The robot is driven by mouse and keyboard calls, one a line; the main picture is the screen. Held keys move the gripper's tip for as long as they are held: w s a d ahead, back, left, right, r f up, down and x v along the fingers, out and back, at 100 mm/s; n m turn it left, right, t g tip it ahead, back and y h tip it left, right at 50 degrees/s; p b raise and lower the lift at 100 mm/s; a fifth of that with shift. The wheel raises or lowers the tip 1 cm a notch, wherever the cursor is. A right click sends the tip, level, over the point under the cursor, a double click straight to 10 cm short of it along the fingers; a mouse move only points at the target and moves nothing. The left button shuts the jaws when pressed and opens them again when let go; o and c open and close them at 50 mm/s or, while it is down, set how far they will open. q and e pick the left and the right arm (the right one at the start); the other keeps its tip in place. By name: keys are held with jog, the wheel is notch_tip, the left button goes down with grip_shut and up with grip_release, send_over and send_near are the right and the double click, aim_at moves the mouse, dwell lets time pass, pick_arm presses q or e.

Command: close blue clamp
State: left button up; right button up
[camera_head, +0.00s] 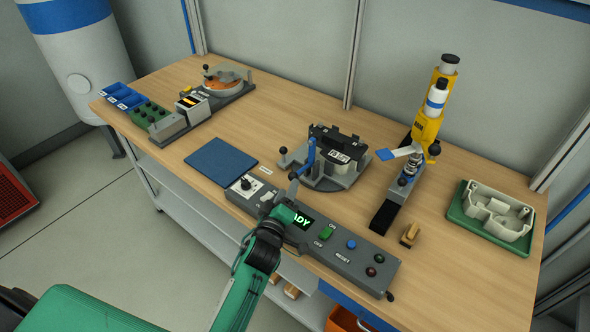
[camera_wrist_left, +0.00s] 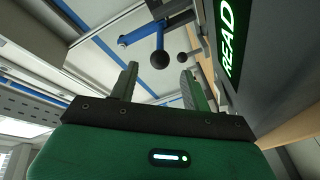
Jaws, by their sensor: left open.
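The blue clamp (camera_head: 307,157) is a blue lever on a grey fixture (camera_head: 329,183) in the middle of the bench. The lever stands raised, with a black ball knob low at its near end. A black part (camera_head: 337,143) with a white label sits in the fixture. My left gripper (camera_head: 293,190) is just in front of the clamp, above the control panel. In the left wrist view the fingers (camera_wrist_left: 160,72) are apart and empty. The blue lever (camera_wrist_left: 139,36) and its black knob (camera_wrist_left: 160,59) appear beyond the fingertips, roughly between them. My right gripper is out of view.
The control panel (camera_head: 342,251) with buttons and a lit display runs along the front edge under my arm. A blue mat (camera_head: 221,161) lies to the left. A yellow press (camera_head: 427,126) and a green tray (camera_head: 462,221) with a pale housing stand to the right.

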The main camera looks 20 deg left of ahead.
pick_arm(q)
jog(key=w+p, duration=0.1)
jog(key=w, duration=0.7)
jog(key=shift+c, duration=0.2)
grip_shut()
